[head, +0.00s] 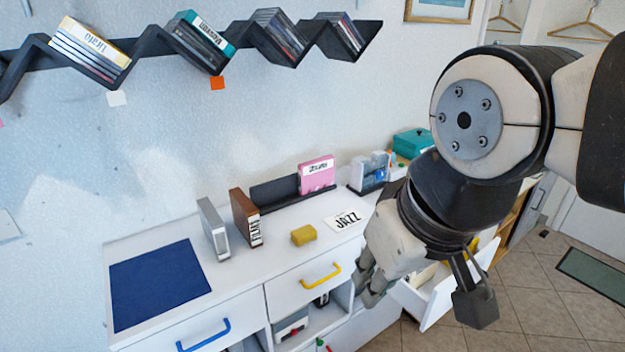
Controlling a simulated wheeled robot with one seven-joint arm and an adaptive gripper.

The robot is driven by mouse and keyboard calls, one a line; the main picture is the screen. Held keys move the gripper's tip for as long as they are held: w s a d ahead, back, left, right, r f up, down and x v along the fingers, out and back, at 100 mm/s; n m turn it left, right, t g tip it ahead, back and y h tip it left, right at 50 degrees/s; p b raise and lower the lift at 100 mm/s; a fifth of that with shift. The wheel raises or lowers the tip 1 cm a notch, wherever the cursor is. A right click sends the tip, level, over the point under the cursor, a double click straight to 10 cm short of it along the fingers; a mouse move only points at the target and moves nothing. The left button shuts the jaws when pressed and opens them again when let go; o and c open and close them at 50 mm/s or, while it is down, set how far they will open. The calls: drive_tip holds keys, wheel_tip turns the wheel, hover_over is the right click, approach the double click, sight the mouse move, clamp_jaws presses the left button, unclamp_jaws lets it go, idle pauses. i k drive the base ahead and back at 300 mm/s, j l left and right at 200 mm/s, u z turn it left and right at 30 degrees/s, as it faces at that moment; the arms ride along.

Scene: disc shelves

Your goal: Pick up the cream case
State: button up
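A stack of cases (88,52) leans in the leftmost slot of the zigzag wall shelf. Its top case (95,38) has a cream to yellow edge and a white label with dark letters, and is the closest match I see to a cream case. A pale item (424,276) shows partly in the open drawer at right; I cannot tell whether it is a case. My gripper (474,298) hangs at lower right by that drawer, far from the wall shelf. My wrist hides part of it, so its opening is unclear. No held case shows.
The white cabinet top bears a blue mat (158,283), a grey case (213,229), a brown case (245,218), a yellow block (303,235), a JAZZ card (344,221) and a pink case (317,176) in a dark rack. An open drawer (440,297) juts out at right.

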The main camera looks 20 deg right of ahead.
sight(417, 279)
drive_tip(key=j+z, duration=0.1)
drive_tip(key=z, duration=0.8)
drive_tip(key=l+z, duration=0.15)
drive_tip(key=z, duration=0.15)
